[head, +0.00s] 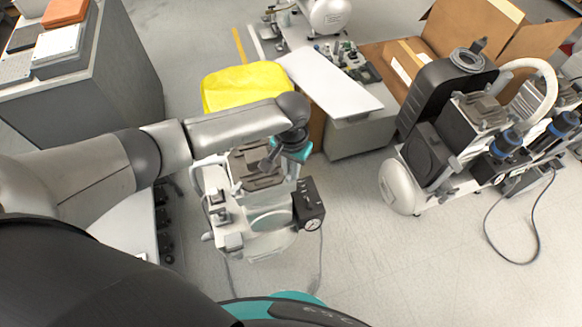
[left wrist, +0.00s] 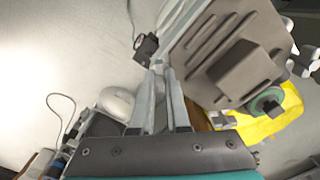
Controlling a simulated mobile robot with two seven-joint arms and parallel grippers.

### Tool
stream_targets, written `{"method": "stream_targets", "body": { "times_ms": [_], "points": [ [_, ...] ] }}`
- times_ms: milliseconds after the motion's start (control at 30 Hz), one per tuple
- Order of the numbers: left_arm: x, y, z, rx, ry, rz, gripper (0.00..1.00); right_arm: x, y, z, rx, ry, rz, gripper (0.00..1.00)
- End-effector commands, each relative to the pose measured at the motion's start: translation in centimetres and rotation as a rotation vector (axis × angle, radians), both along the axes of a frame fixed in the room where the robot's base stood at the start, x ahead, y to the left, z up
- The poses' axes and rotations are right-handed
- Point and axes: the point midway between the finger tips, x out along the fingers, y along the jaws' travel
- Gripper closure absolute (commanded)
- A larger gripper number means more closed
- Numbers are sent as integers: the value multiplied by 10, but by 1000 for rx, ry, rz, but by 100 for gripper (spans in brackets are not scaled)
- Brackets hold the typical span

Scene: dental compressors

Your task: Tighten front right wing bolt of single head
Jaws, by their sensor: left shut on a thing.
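The single head compressor (head: 268,221) stands on the floor in the middle of the head view, with a dark finned head (head: 260,182) on top and a black box with a round gauge (head: 309,204) at its right side. My left gripper (head: 268,163) reaches over it from above, its fingers at the head's upper edge. In the left wrist view the two grey fingers (left wrist: 159,68) close together at their tips beside the finned head (left wrist: 245,72). The wing bolt between the tips is too small and covered to make out. My right gripper is out of view.
A larger compressor (head: 403,188) with blue-capped parts stands at the right, its cable on the floor. Behind are a yellow cover (head: 246,86), a white panel (head: 326,84) and an open cardboard box (head: 462,32). A grey cabinet (head: 112,84) stands upper left.

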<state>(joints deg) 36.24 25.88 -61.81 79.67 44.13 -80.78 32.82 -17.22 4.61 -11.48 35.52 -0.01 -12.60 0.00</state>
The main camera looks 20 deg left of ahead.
Motion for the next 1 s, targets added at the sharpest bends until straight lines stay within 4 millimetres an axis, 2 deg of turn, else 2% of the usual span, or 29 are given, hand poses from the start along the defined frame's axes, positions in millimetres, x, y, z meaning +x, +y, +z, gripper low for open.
{"method": "stream_targets", "body": {
  "times_ms": [367,600,1000],
  "points": [
    [0,0,3,-1,1,-233,100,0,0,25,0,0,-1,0],
    [0,0,3,0,2,-460,100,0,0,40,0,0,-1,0],
    [0,0,1,0,-1,-841,100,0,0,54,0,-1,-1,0]
  ]
}}
